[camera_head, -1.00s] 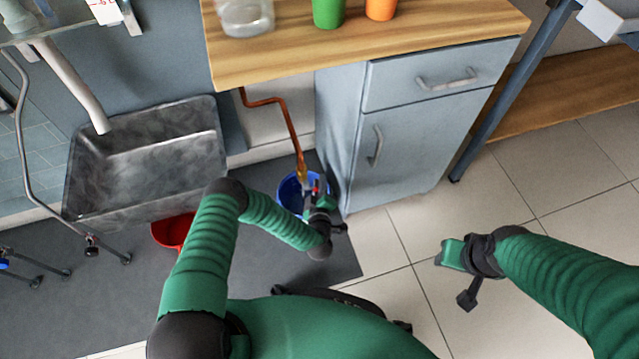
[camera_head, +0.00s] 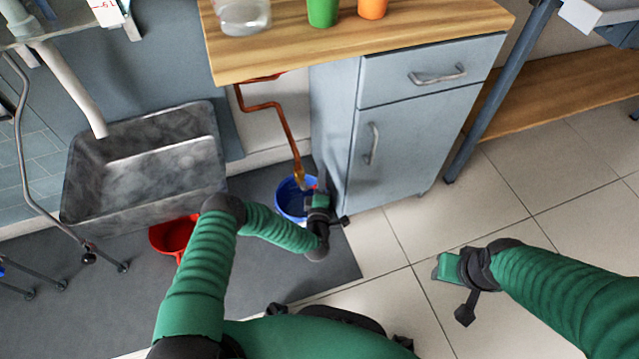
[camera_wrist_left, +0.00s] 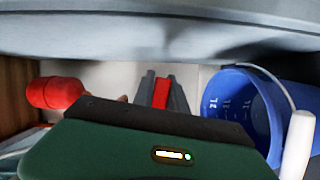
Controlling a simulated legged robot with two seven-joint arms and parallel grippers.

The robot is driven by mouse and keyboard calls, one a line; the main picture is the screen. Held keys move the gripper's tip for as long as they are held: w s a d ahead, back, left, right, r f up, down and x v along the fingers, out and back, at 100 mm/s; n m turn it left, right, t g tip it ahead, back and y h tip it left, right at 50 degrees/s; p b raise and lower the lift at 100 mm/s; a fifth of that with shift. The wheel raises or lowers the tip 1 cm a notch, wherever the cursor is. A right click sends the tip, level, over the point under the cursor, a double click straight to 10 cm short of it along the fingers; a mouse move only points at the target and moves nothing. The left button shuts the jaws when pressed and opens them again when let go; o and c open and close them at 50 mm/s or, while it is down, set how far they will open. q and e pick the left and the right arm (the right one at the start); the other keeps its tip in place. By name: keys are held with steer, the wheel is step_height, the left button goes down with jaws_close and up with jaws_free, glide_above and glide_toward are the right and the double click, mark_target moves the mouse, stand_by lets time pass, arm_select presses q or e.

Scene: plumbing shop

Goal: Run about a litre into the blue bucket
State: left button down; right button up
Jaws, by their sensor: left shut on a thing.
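The blue bucket (camera_head: 286,208) stands on the dark mat below the copper pipe (camera_head: 284,124), whose brass tap end (camera_head: 299,176) hangs over it. In the left wrist view the bucket (camera_wrist_left: 232,108) shows litre marks on its wall and a white handle grip. My left gripper (camera_head: 314,188) is beside the tap, at the bucket's right rim. In the wrist view its fingers (camera_wrist_left: 162,92) are shut on a red lever. I cannot make out a stream or the water level. My right gripper (camera_head: 447,268) is over the floor tiles, apart from everything; its jaw state is unclear.
A grey cabinet (camera_head: 405,150) stands close to the right of the bucket. Cups stand on the wooden counter (camera_head: 400,35). A red rounded object (camera_wrist_left: 54,93) shows in the wrist view. Floor at right is clear.

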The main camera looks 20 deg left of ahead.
arm_select(q)
steer(key=shift+a+r+n+t, duration=0.25)
steer(key=shift+r+n+t, duration=0.15)
steer(key=shift+n, duration=0.6)
steer(key=c, duration=1.3)
jaws_free()
steer(key=shift+c, duration=0.2)
steer(key=shift+r, duration=0.1)
steer(key=shift+d, duration=0.1)
